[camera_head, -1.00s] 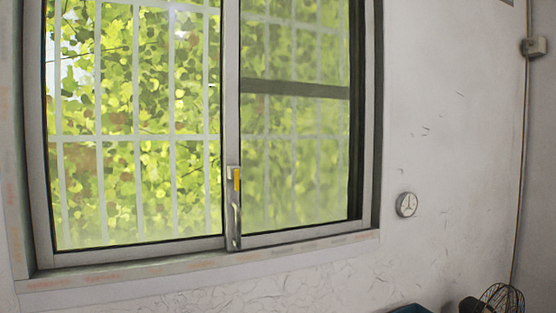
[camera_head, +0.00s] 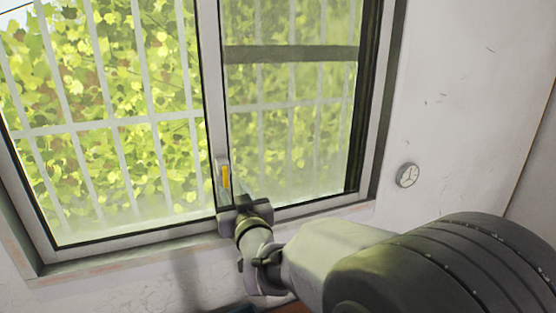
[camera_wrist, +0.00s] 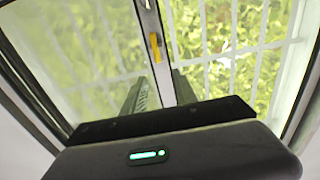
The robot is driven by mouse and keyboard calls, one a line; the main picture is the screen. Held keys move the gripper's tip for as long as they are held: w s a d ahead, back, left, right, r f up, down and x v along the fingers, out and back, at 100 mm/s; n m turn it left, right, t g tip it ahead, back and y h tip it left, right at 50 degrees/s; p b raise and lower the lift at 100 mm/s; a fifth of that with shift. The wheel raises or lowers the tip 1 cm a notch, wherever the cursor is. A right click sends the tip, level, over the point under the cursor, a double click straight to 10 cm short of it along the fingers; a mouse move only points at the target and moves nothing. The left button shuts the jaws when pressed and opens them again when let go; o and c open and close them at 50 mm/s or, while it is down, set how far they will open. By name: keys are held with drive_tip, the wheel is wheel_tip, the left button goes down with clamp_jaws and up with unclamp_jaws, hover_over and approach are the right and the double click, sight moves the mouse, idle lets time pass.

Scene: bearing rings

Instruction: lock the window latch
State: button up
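The window latch (camera_head: 226,177) is a small yellow lever on a grey plate, low on the upright middle frame of the sliding window. It stands roughly upright in the head view. In the wrist view the yellow lever (camera_wrist: 155,47) shows beyond my fingertips, on the same frame. My gripper (camera_head: 236,205) is just below the latch in the head view, in front of the frame's lower end. In the wrist view my gripper (camera_wrist: 164,78) has two dark fingers apart, with the frame seen between them. They appear empty and apart from the lever. My gripper hides the frame's lower end.
The window sill (camera_head: 110,264) runs below the panes. A small round dial or clock (camera_head: 408,175) is on the white wall to the right. Bars and green leaves show behind the glass. The space before the left pane is clear.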

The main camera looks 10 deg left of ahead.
sight(225, 169)
drive_tip(key=p+x, duration=0.3)
drive_tip(key=x, duration=0.7)
drive_tip(key=shift+w+d+r, duration=0.1)
drive_tip(key=shift+w, duration=0.45)
clamp_jaws()
